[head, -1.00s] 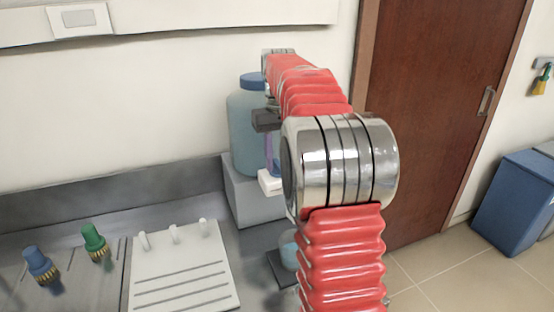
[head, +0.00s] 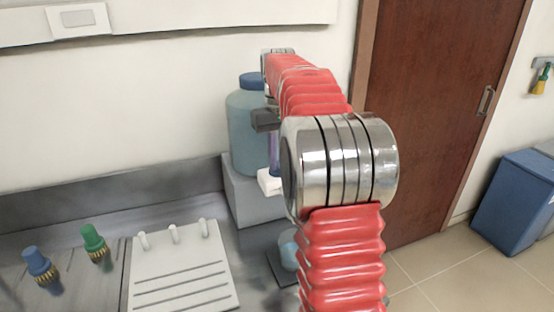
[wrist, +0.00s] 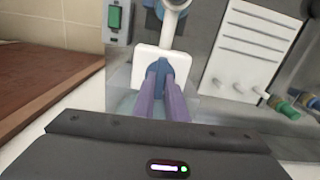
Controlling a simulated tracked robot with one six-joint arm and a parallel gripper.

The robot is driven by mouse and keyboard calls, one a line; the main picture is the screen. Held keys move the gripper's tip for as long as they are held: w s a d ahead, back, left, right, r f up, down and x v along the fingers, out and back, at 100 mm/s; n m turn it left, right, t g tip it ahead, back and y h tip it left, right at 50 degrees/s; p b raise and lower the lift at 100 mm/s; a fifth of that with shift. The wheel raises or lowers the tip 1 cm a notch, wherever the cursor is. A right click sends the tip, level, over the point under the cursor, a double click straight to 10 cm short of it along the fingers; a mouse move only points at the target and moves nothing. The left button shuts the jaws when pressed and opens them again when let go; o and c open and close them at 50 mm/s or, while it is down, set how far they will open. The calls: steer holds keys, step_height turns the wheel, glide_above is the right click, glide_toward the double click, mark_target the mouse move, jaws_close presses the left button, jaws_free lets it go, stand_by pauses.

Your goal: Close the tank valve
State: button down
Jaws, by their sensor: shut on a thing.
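The tank (head: 247,128) is a translucent blue bottle with a dark blue cap, upright on a grey block against the wall. Its valve shows in the head view as a white piece (head: 268,182) low on its front. In the wrist view the valve is a white square plate (wrist: 143,64) with a blue handle (wrist: 160,66). My gripper (wrist: 163,78) points down at it, its two purple fingers shut on the blue handle. In the head view, my red arm hides part of the tank's right side and most of the gripper.
A round glass vessel (head: 289,252) stands close below the tank's block, partly behind my arm. A brown door (head: 440,110) and blue bin (head: 512,205) are at right.

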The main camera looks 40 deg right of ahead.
steer(key=shift+n, duration=0.3)
steer(key=n, duration=0.3)
steer(key=shift+n, duration=2.4)
steer(key=c, duration=1.8)
jaws_free()
steer(key=shift+r, duration=0.1)
step_height(320, 180, up, 14)
steer(key=shift+f, duration=0.25)
